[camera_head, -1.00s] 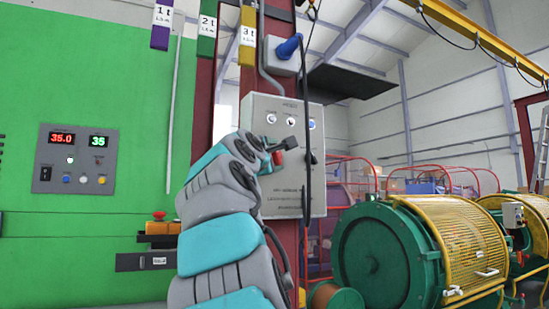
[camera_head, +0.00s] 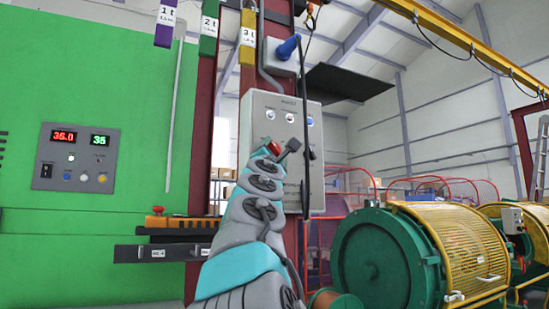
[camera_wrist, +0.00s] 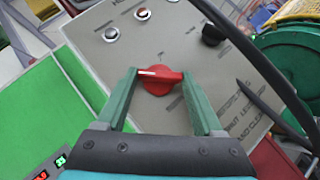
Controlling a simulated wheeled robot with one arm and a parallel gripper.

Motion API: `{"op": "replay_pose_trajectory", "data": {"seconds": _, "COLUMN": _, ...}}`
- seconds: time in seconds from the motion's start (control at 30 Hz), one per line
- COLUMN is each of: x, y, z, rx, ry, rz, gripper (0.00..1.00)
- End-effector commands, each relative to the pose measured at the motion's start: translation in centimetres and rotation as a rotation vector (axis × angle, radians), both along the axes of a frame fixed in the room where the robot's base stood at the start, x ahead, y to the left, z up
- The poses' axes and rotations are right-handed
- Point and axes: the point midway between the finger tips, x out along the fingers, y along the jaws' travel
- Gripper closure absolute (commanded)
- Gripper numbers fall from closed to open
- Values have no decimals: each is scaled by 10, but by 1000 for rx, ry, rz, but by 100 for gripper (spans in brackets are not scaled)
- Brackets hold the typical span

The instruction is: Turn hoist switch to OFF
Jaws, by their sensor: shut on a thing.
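The red rotary switch (camera_wrist: 160,82) sits on the grey control box, with a white pointer line toward the left in the wrist view. My gripper (camera_wrist: 160,76) has its two green fingers on either side of this knob and is shut on it. In the head view the red knob (camera_head: 272,144) shows just beyond the end of my arm, which hides most of the gripper. Lettering on the box is too small to tell which label belongs to the knob.
The grey box (camera_head: 262,103) carries small round lamps or buttons along its top and a black knob (camera_wrist: 212,35) at its side. A black cable (camera_wrist: 255,58) hangs close by the gripper. A green cabinet (camera_head: 80,100) stands left, a yellow-caged green machine (camera_head: 380,260) right.

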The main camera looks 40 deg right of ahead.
Motion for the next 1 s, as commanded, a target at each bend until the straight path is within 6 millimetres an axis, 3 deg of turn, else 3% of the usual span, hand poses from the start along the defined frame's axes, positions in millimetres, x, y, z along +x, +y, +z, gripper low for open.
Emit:
{"op": "replay_pose_trajectory", "data": {"seconds": 0.47, "x": 0, "y": -1, "z": -1, "rx": -13, "ry": 4, "rz": 0, "gripper": 87}}
{"op": "replay_pose_trajectory", "data": {"seconds": 0.5, "x": 0, "y": -1, "z": -1, "rx": -12, "ry": 5, "rz": 0, "gripper": 28}}
{"op": "replay_pose_trajectory", "data": {"seconds": 0.73, "x": 0, "y": -1, "z": 0, "rx": -12, "ry": 3, "rz": 0, "gripper": 2}}
{"op": "replay_pose_trajectory", "data": {"seconds": 1.0, "x": 0, "y": 0, "z": -1, "rx": -12, "ry": 3, "rz": 0, "gripper": 1}}
